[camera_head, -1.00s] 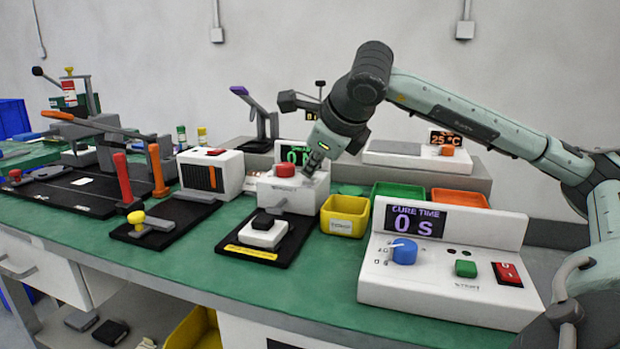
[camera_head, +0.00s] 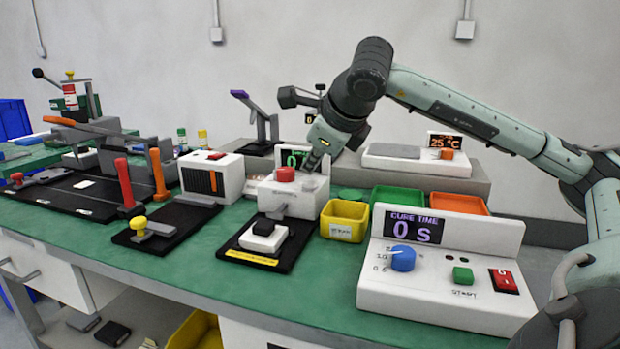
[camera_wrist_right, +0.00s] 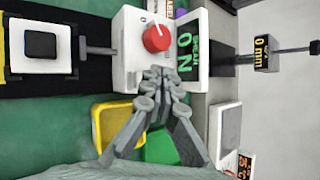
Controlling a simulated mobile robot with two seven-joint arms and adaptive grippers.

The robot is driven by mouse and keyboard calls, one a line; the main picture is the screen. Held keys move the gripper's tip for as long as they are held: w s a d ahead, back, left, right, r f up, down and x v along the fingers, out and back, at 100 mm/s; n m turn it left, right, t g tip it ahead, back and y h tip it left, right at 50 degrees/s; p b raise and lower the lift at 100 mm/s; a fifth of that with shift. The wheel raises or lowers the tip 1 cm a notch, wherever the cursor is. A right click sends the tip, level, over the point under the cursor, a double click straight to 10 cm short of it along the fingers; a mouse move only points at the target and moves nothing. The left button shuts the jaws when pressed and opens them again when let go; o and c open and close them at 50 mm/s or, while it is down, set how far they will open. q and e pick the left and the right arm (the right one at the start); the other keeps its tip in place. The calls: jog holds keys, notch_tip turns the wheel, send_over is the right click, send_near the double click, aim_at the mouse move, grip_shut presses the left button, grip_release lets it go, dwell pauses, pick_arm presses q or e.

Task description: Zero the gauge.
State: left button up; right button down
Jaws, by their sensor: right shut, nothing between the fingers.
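The gauge is a white box (camera_head: 267,193) with a red round knob (camera_head: 285,174) on top and an upright dark display (camera_head: 292,157) behind it. In the right wrist view the display (camera_wrist_right: 187,50) shows a green 0 N, and the red knob (camera_wrist_right: 156,38) has a pale mark. My right gripper (camera_head: 313,165) is shut and empty, pointing down over the box's right part, beside the knob. In the right wrist view its fingertips (camera_wrist_right: 161,71) are close together near the display's foot and hide that part of the top. I cannot tell whether they touch it. My left gripper is not in view.
A yellow bin (camera_head: 344,220) stands right of the gauge. A cure-time panel (camera_head: 450,287) is at front right. A black-and-white pad (camera_head: 264,236) sits before the gauge. Green table shows along the front.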

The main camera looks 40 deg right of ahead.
aim_at(311, 183)
notch_tip(311, 183, up, 5)
jog(key=p, duration=0.4)
jog(key=shift+p, duration=0.4)
dwell(0.6)
